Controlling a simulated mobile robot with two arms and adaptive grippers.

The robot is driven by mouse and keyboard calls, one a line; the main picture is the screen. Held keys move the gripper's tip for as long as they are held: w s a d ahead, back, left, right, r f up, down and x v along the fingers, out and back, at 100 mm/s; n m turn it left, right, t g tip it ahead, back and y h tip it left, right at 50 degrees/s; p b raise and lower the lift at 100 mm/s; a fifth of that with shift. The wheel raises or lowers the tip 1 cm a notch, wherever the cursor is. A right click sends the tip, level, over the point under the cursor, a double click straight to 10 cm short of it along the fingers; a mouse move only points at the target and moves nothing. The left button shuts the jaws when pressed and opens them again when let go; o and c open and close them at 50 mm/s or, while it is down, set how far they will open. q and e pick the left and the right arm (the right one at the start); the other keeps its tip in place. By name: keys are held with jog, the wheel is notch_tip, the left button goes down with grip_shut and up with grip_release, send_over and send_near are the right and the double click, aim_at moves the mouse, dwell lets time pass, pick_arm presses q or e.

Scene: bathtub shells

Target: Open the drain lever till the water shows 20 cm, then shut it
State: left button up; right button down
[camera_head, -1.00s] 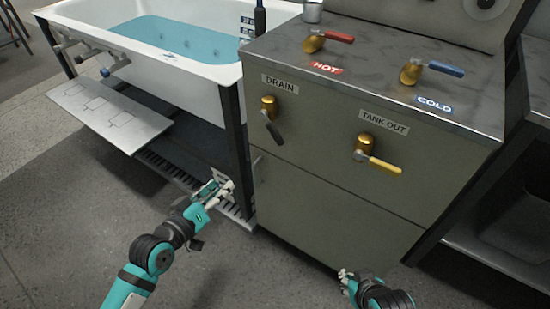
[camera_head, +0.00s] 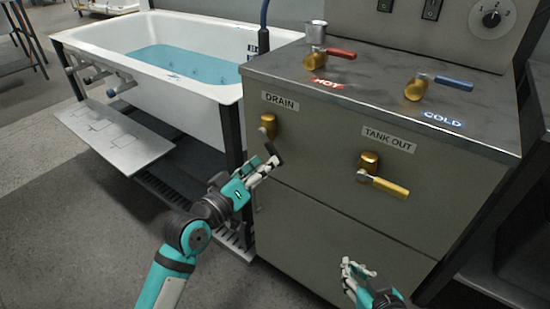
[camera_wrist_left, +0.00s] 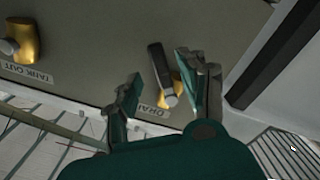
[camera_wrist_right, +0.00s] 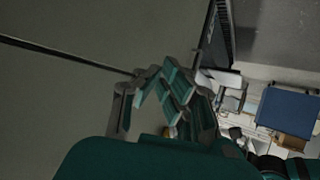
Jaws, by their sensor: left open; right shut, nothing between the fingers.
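The drain lever (camera_head: 268,125) has a brass body and a dark handle, under the DRAIN label on the cabinet front. The handle hangs down and is partly hidden behind my left gripper (camera_head: 270,168). In the left wrist view the dark handle (camera_wrist_left: 159,68) lies between the spread fingers of my left gripper (camera_wrist_left: 160,92), which is open and not closed on it. Blue water (camera_head: 185,60) stands in the white bathtub (camera_head: 222,94); its depth mark is too small to read. My right gripper (camera_head: 354,272) is shut and empty, low before the cabinet.
The yellow TANK OUT lever (camera_head: 388,186) is to the right of the drain lever. The red hot lever (camera_head: 340,53) and blue cold lever (camera_head: 453,82) are on the cabinet top, near a metal cup (camera_head: 316,32). A grey step panel (camera_head: 118,137) juts out by the tub.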

aim_at(270, 148)
pick_arm(q)
jog(key=shift+b+x, duration=0.35)
jog(key=shift+x, duration=2.25)
pick_arm(e)
jog(key=shift+w+a+r+t+y, duration=0.2)
jog(key=shift+w+r+t, duration=0.25)
jog(key=shift+r, duration=0.25)
jog(key=shift+w+a+r+t+y, duration=0.1)
jog(key=shift+w+a+r+t, duration=0.1)
jog(key=shift+w+r+t, duration=0.3)
jog(key=shift+w+a+r+t+y, duration=0.1)
jog(key=shift+w+a+r+t, duration=0.25)
jog(key=shift+r, duration=0.5)
jog(key=shift+s+d, duration=0.1)
jog(key=shift+d, duration=0.05)
pick_arm(q)
grip_shut()
